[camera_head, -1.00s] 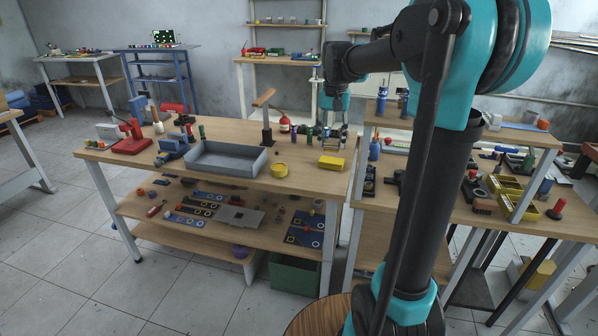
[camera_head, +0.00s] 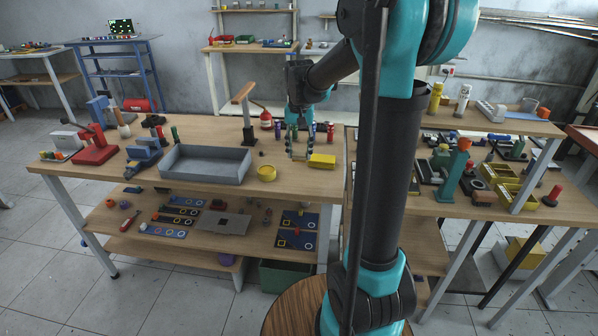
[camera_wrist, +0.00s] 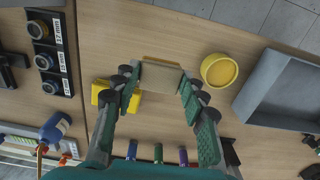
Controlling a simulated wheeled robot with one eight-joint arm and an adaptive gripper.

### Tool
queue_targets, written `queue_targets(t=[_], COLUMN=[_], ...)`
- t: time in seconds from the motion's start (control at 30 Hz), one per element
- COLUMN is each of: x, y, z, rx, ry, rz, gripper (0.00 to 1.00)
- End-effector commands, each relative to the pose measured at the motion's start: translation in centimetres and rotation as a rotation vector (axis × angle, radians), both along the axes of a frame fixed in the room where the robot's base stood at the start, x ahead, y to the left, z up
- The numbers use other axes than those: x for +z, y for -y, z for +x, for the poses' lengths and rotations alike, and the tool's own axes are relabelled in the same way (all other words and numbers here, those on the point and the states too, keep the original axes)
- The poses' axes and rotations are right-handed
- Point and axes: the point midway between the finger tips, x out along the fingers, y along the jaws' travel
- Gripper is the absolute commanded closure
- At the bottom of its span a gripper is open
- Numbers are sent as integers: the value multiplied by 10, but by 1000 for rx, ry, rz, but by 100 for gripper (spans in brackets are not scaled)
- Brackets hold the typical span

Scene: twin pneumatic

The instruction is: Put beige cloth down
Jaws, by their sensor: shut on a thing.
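The beige cloth (camera_wrist: 160,76) is a flat, folded-looking pad between my fingertips in the wrist view. My gripper (camera_wrist: 161,84) is shut on it, with one finger at each side. The wooden tabletop (camera_wrist: 180,120) lies below the cloth; I cannot tell whether the cloth touches it.
A yellow block (camera_head: 322,161) lies close to my gripper, partly behind a finger in the wrist view. A round yellow dish (camera_wrist: 219,70) and a grey tray (camera_wrist: 275,90) lie on the other side. Several small bottles (camera_wrist: 158,153) stand near my gripper. Bare wood lies in front.

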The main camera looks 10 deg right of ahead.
Motion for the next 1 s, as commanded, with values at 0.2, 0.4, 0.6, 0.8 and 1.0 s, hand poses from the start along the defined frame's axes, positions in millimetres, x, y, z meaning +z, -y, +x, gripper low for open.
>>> queue_targets(t=[0.2, 0.4, 0.6, 0.8, 1.0], x=[-38, -53, -79, -83, -85], y=[0, 0, 0, 0, 0], z=[1, 1, 0, 0, 0], rx=[0, 0, 0, 0, 0], ry=[0, 0, 0, 0, 0], rz=[0, 0, 0, 0, 0], gripper=[81, 81, 81, 81, 81])
